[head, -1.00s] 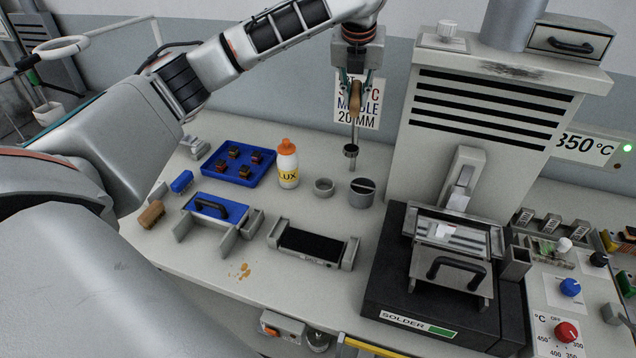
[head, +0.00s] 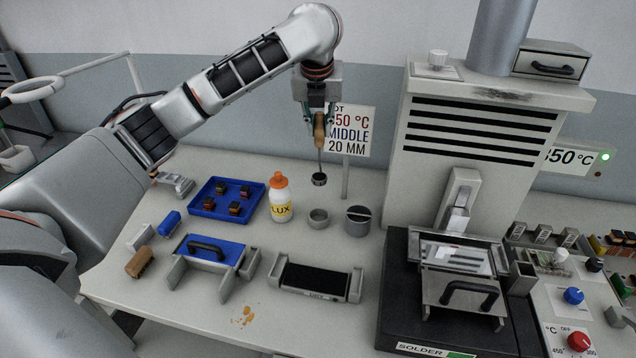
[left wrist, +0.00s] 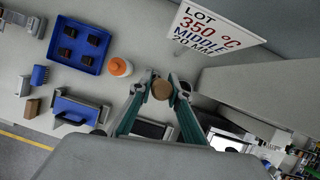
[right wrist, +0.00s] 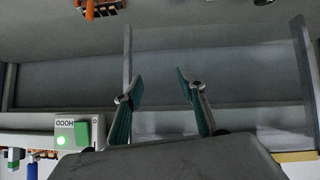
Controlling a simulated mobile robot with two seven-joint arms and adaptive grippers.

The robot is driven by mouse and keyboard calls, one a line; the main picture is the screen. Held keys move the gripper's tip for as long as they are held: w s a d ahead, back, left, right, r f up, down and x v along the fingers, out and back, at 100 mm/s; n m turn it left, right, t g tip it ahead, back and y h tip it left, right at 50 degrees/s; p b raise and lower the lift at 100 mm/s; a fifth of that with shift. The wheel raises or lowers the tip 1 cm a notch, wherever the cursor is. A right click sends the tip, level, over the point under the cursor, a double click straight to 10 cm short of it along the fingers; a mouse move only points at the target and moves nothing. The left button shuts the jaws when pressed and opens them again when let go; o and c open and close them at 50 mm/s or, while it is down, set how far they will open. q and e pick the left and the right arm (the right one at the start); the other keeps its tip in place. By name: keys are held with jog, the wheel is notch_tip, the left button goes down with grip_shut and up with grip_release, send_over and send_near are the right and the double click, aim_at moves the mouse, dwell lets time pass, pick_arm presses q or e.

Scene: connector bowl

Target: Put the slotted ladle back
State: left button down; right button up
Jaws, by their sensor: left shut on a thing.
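The slotted ladle has a wooden handle (head: 319,130), a thin shaft and a small dark metal cup (head: 319,180). My left gripper (head: 319,115) is shut on the handle; the ladle hangs upright, cup down, above the bench. In the head view the cup appears just above a small grey ring-shaped holder (head: 318,218). The handle end also shows between the fingers in the left wrist view (left wrist: 161,89). A grey pot (head: 357,222) with a bar across its top stands right of the ring. My right gripper (right wrist: 165,88) is open and empty in the right wrist view.
A flux bottle (head: 281,200) and blue parts tray (head: 227,199) stand left of the ring. A sign (head: 352,132) on a post stands close behind the ladle. The solder machine (head: 440,300) fills the right. A black-topped fixture (head: 315,280) lies in front.

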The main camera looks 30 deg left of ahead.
pick_arm(q)
send_near(319, 175)
jog(key=w+f, duration=0.1)
jog(key=f, duration=0.1)
jog(key=w+a+f, duration=0.1)
jog(key=w+f, duration=0.1)
jog(key=shift+w+a+f, duration=0.1)
jog(key=shift+a+f, duration=0.1)
jog(key=shift+f, duration=0.05)
notch_tip(319, 175, down, 4)
jog(key=shift+r, duration=0.1)
pick_arm(e)
jog(key=shift+a+r, duration=0.1)
jog(key=shift+a, duration=0.2)
jog(key=shift+d, duration=0.15)
pick_arm(q)
jog(key=c, duration=1.9)
grip_release()
